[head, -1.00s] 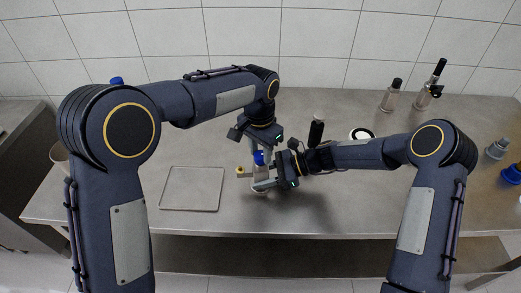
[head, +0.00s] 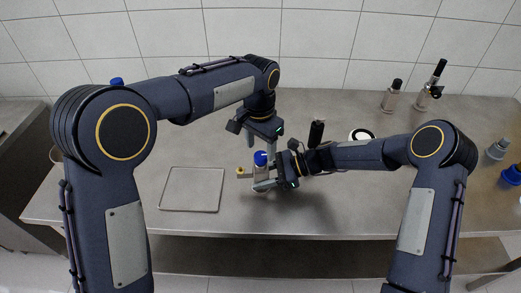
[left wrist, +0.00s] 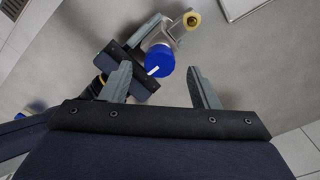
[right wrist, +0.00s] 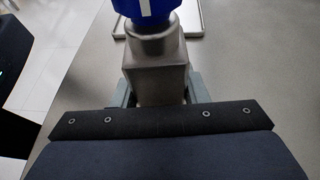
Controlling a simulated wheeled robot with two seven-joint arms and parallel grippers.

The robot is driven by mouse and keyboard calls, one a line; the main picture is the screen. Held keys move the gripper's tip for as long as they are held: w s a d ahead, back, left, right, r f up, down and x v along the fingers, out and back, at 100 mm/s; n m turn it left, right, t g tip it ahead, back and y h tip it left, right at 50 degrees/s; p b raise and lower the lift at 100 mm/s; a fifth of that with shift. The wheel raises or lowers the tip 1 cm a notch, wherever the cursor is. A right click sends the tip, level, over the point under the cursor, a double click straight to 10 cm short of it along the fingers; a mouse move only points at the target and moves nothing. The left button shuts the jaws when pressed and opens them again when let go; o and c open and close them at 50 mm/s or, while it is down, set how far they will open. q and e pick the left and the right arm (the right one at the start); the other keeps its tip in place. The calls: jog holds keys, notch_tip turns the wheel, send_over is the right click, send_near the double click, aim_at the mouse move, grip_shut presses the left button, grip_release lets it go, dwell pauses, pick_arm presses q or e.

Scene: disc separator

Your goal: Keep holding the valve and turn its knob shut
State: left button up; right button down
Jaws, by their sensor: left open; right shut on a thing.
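The valve (head: 261,175) is a grey metal body with a blue knob (head: 260,158) on top and a yellow-tipped side port (head: 240,171). My right gripper (head: 266,185) is shut on the valve body, which also shows between its fingers in the right wrist view (right wrist: 158,80). My left gripper (head: 261,149) is open above the knob. In the left wrist view the blue knob (left wrist: 160,60) with a white mark lies beyond and between the open fingertips, apart from them. The valve looks upright.
A flat grey tray (head: 163,206) lies left of the valve on the metal table (head: 330,218). A dark-topped bottle (head: 391,96) and another fitting (head: 432,88) stand at the back right. Blue and grey parts (head: 497,149) are at the right edge.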

aim_at(260, 155)
pick_arm(q)
notch_tip(260, 155, up, 10)
jog(key=shift+f, duration=0.2)
jog(key=shift+a, duration=0.1)
pick_arm(e)
jog(key=c, duration=0.8)
grip_release()
jog(key=shift+o, duration=0.2)
